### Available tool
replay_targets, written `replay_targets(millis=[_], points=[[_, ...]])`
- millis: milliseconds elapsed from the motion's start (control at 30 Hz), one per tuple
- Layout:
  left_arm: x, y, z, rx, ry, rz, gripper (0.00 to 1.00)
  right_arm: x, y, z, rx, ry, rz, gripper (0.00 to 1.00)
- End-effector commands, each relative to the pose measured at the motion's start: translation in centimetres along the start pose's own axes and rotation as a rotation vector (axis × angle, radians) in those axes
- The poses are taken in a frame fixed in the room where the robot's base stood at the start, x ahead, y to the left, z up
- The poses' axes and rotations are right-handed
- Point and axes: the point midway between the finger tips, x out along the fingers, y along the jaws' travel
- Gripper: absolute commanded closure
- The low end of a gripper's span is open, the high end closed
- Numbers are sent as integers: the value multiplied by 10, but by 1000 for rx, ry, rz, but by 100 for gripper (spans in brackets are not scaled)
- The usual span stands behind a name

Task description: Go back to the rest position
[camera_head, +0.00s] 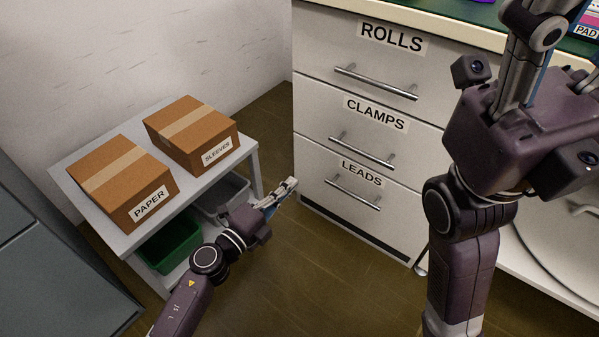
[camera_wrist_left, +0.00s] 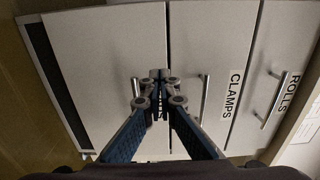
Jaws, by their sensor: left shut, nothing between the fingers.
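My left gripper (camera_head: 288,188) is low in front of the drawer cabinet (camera_head: 310,110), over the floor to the right of the small shelf table. Its fingers are shut and empty, pointing toward the cabinet. In the left wrist view the fingertips (camera_wrist_left: 160,76) meet in front of the drawer fronts and hide part of them. My right gripper (camera_head: 535,50) is at the upper right of the head view, close to the camera, with its fingers pointing up. Its fingertips are cut off by the frame edge, so its opening does not show.
The cabinet's ROLLS (camera_head: 375,60), CLAMPS (camera_head: 345,125) and LEADS (camera_head: 330,180) drawers look closed. A small shelf table (camera_head: 75,192) holds the PAPER box (camera_head: 115,175) and the SLEEVES box (camera_head: 190,130). A green bin (camera_head: 170,245) and a grey bin (camera_head: 222,193) sit below.

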Motion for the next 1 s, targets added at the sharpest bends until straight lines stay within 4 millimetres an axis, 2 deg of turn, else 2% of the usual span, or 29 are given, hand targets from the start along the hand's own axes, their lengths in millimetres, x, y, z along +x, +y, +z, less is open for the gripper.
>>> replay_targets(millis=[100,300,367,433,467,567,600,667,700,767,800,900,1000], points=[[-8,0,0,0,1,0,100,-1,0,1,1,-5,2,44],[-10,-4,-2,-6,6,-7,100,-1,1,2,1,-9,3,44],[-11,-15,-8,-31,19,-25,100,-1,1,4,2,-18,5,44],[-13,-39,-21,-86,48,-67,100,-2,3,8,4,-34,11,44],[-15,-54,-28,-119,67,-92,100,-3,4,10,5,-43,15,44],[-27,-116,-56,-256,148,-204,100,-8,6,17,10,-82,30,44],[-34,-145,-67,-317,186,-257,100,-10,8,20,13,-99,36,44],[-48,-188,-81,-407,245,-337,100,-15,9,23,16,-124,46,44],[-58,-216,-89,-463,284,-391,100,-18,10,24,18,-140,52,44],[-76,-257,-99,-546,343,-473,100,-22,11,26,22,-163,61,44],[-89,-284,-104,-600,383,-529,100,-25,11,27,24,-179,68,44],[-127,-350,-111,-727,483,-670,100,-32,12,28,29,-218,84,44],[-166,-403,-112,-835,573,-800,100,-39,13,28,33,-252,98,44]])
